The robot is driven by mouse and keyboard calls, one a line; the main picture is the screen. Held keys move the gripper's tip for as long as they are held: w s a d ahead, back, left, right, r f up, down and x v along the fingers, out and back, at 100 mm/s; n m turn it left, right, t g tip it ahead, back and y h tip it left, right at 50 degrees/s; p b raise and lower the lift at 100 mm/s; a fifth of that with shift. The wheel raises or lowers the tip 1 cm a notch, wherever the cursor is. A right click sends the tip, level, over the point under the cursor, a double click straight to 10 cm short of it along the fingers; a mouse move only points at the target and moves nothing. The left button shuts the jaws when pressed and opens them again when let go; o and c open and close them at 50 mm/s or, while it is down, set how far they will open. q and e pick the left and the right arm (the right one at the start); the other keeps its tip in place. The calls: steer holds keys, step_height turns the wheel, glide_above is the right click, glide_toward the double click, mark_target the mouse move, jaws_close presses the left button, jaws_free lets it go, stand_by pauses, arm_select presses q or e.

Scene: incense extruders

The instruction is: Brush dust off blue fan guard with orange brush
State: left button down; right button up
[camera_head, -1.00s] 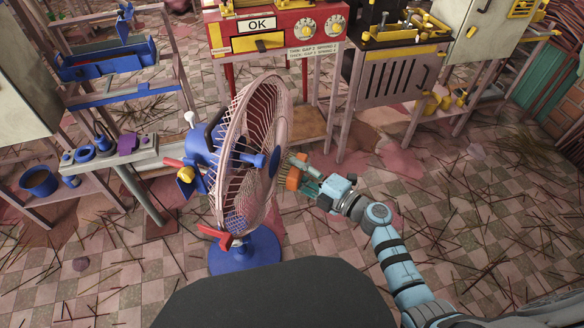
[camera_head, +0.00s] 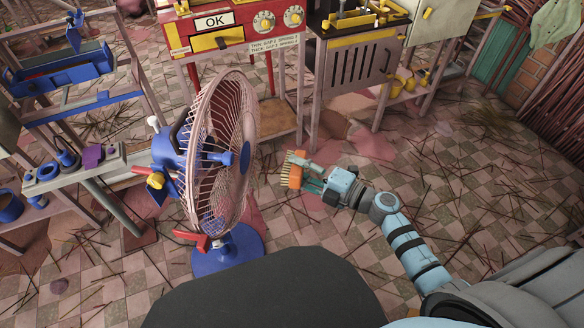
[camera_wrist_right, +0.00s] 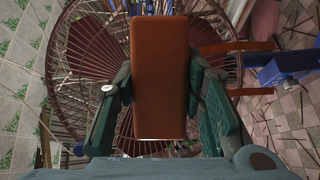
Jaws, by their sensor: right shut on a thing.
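The fan (camera_head: 212,150) stands on a blue round base (camera_head: 228,252) left of centre in the head view. The guard fills the background of the right wrist view (camera_wrist_right: 85,60). My right gripper (camera_head: 312,182) is shut on the orange brush (camera_head: 295,176), which has pale bristles pointing left. The brush is right of the guard with a visible gap between them. Its orange block (camera_wrist_right: 160,80) sits between the fingers in the wrist view. My left gripper is not in view.
A red machine with an OK sign (camera_head: 218,22) and a grey vented cabinet (camera_head: 362,62) stand behind. A blue-and-grey rack (camera_head: 75,108) and a bench with small parts (camera_head: 75,170) are at left. Thin sticks litter the checkered floor; space right of the fan is open.

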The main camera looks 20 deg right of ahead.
stand_by(0.3)
steer(key=s+d, duration=0.1)
steer(key=d, duration=0.2)
steer(key=s+d+b, duration=0.1)
steer(key=s+d, duration=0.1)
steer(key=d, duration=0.1)
steer(key=s+d+b, duration=0.1)
steer(key=s+d, duration=0.1)
steer(key=d, duration=0.1)
steer(key=shift+s+f, duration=0.15)
steer(key=shift+s+d, duration=0.45)
steer(key=shift+d, duration=0.35)
steer(key=shift+s+d, duration=0.5)
steer(key=shift+d, duration=0.25)
steer(key=shift+s+d, duration=0.45)
steer(key=shift+d, duration=0.35)
